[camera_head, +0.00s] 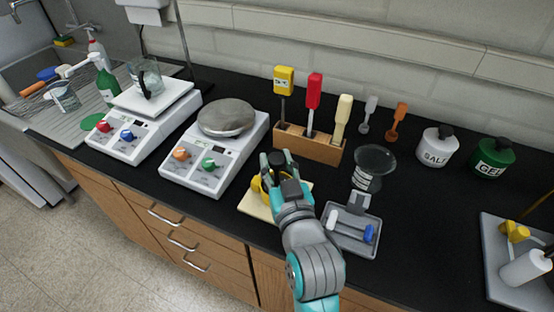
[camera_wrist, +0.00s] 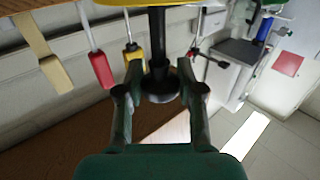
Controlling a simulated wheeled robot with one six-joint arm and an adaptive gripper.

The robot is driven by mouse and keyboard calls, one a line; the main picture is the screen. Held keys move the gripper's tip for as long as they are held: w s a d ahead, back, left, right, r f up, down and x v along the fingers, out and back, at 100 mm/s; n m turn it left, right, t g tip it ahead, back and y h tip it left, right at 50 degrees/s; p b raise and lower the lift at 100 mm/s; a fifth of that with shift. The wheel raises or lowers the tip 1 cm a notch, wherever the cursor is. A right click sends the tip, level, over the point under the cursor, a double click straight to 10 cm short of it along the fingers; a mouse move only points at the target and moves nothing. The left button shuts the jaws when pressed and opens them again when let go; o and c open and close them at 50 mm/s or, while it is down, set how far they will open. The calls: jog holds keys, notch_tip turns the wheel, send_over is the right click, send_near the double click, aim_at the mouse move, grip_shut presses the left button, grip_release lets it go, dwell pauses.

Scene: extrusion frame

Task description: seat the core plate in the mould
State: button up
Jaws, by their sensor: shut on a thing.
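My gripper (camera_head: 277,162) is low over the front of the bench, beside a yellow part (camera_head: 257,185) on a cream board (camera_head: 252,203). In the wrist view my gripper (camera_wrist: 160,78) has its two fingers on either side of a black stem (camera_wrist: 157,45) with a round dark flange, and it is shut on that stem. A yellow piece (camera_wrist: 145,3) shows at the top edge there. I cannot tell which of these is the core plate or the mould. My gripper and wrist hide much of the cream board.
A grey tray (camera_head: 352,245) with small parts lies close at the right. A wooden rack (camera_head: 310,146) with coloured-handled tools stands behind, near a glass dish (camera_head: 374,160). Two white balances (camera_head: 215,160) stand at the left. Black bench top is clear at the right centre.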

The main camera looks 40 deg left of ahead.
jog(key=shift+f, duration=1)
jog(key=o, duration=1.2)
jog(key=shift+f, duration=0.1)
jog(key=v, duration=1.2)
